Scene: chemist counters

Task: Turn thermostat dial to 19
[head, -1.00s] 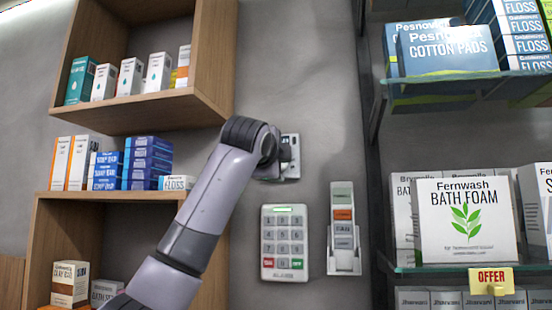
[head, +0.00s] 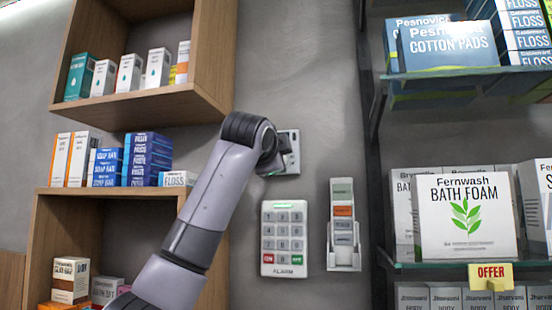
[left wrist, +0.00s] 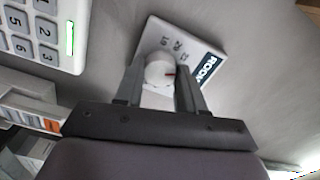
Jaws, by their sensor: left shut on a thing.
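The thermostat (left wrist: 198,50) is a white wall plate with printed numbers and a dark "ROOK"-like label. My left gripper (left wrist: 159,73) is shut on the dial, one finger on each side. In the head view the thermostat (head: 293,146) is partly covered by my left wrist, and the dial is hidden. My right gripper is not in view.
An alarm keypad (head: 284,238) is on the wall below the thermostat, with a leaflet holder (head: 343,255) to its right. Wooden shelves (head: 165,108) with boxes stand at the left. Glass shelves (head: 455,266) with boxes stand at the right.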

